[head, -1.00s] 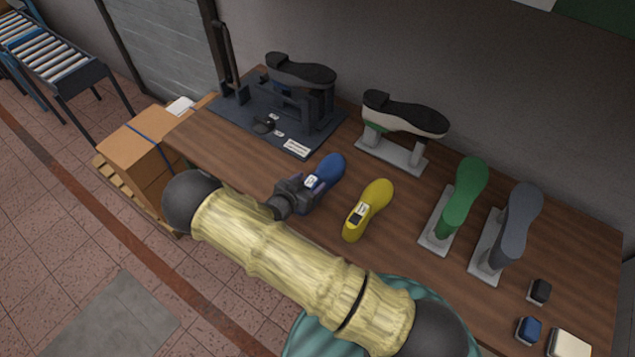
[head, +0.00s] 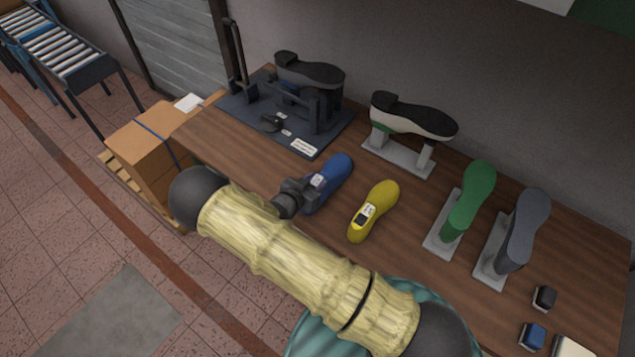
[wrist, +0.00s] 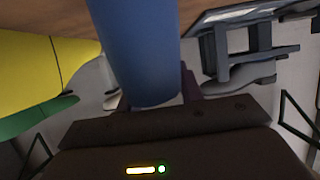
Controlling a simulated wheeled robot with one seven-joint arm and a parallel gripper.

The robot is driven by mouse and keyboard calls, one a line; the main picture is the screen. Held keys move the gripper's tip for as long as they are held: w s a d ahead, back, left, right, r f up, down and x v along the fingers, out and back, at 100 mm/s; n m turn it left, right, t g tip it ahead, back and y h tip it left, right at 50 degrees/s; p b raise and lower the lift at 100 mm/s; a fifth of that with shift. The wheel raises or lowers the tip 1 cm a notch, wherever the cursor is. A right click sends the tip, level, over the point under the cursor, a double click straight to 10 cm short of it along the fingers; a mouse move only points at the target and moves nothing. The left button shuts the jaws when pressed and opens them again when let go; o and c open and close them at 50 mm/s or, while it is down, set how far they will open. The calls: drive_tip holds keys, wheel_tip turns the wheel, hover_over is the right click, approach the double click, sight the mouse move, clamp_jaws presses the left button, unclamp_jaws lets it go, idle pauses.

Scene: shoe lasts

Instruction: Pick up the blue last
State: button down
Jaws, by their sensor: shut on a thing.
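The blue last (head: 331,180) is on the near left part of the table in the head view, with a small white label on it. My gripper (head: 307,190) is shut on its near end; the arm hides part of the fingers. In the wrist view the blue last (wrist: 138,50) runs up from between the jaws (wrist: 150,100). I cannot tell for certain whether it touches the tabletop.
A yellow last (head: 376,207) lies close to its right. A green last (head: 470,200) and a grey last (head: 525,225) stand on stands further right. A dark machine (head: 300,100) and a shoe on a stand (head: 412,118) are behind.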

wheel_tip(320, 180, up, 10)
drive_tip(key=b, duration=0.2)
drive_tip(key=shift+b, duration=0.3)
drive_tip(key=shift+w+d, duration=0.1)
idle(0.5)
